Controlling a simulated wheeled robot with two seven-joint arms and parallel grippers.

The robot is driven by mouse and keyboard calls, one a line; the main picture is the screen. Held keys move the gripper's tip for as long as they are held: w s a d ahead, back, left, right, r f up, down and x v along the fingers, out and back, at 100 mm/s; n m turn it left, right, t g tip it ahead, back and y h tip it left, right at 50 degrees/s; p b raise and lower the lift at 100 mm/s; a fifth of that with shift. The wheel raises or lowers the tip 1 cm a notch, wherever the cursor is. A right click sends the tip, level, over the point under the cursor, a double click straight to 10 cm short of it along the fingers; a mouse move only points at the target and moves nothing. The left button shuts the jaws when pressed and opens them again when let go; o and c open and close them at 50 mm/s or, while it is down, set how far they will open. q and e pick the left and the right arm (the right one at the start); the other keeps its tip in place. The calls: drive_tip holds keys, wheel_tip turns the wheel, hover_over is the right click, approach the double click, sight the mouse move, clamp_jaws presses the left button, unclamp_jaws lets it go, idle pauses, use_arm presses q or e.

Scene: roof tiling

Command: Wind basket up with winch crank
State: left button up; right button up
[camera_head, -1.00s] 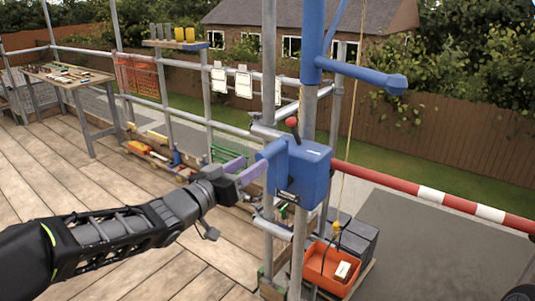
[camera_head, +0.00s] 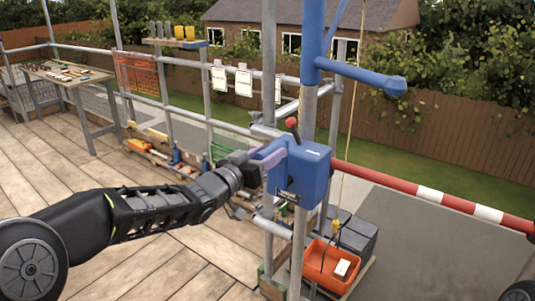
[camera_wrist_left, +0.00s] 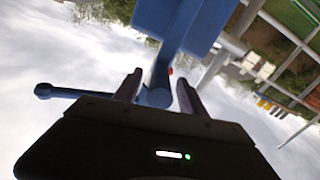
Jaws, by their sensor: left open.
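The blue winch (camera_head: 305,175) is fixed to a scaffold pole and has a red-knobbed lever (camera_head: 292,123) on top. Its blue crank (camera_head: 279,146) sticks out on the left side. My left gripper (camera_head: 266,157) is at the crank, with its purple fingers open. In the left wrist view the blue crank (camera_wrist_left: 157,92) lies between the open fingers (camera_wrist_left: 158,78); I cannot tell whether they touch it. The orange basket (camera_head: 318,272) hangs low on the right, below the rope and hook (camera_head: 335,227), with a pale block inside. My right gripper is not in view.
A blue hoist arm (camera_head: 365,76) reaches right above the winch. Scaffold poles (camera_head: 268,70) stand close beside it. A red and white rail (camera_head: 430,193) crosses the right. Dark blocks (camera_head: 355,238) sit beside the basket. A workbench (camera_head: 70,75) stands at the far left.

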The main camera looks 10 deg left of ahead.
use_arm(q)
clamp_jaws()
idle(0.3)
idle(1.0)
